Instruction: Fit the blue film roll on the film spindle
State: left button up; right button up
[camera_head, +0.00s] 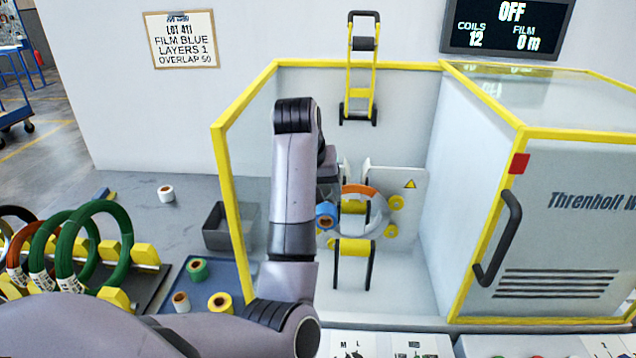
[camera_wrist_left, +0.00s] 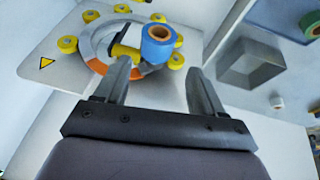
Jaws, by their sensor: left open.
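The blue film roll (camera_head: 326,215) is at the left side of the wrapping ring (camera_head: 372,194) inside the machine. In the left wrist view the blue roll (camera_wrist_left: 160,48) sits in front of the ring, its orange-brown core facing the camera. A grey piece shows just under it; the spindle itself is mostly hidden by the roll, and I cannot tell how far the roll is seated. My left gripper (camera_wrist_left: 158,68) is open, its two fingers apart on either side below the roll, with nothing between them. In the head view my arm hides its fingers. My right gripper is not in view.
The yellow-edged machine frame (camera_head: 228,190) stands close to my left arm. A grey bin (camera_head: 216,230) is left of it. A blue tray (camera_head: 182,268) holds green, yellow and white rolls. Coloured coils (camera_head: 112,275) stand on a rack at left. A white roll (camera_head: 166,193) stands farther back.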

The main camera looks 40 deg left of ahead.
aim_at(322, 208)
pick_arm(q)
jog(key=shift+s+d, duration=0.1)
jog(key=shift+x, duration=3.6)
jog(key=c, duration=0.9)
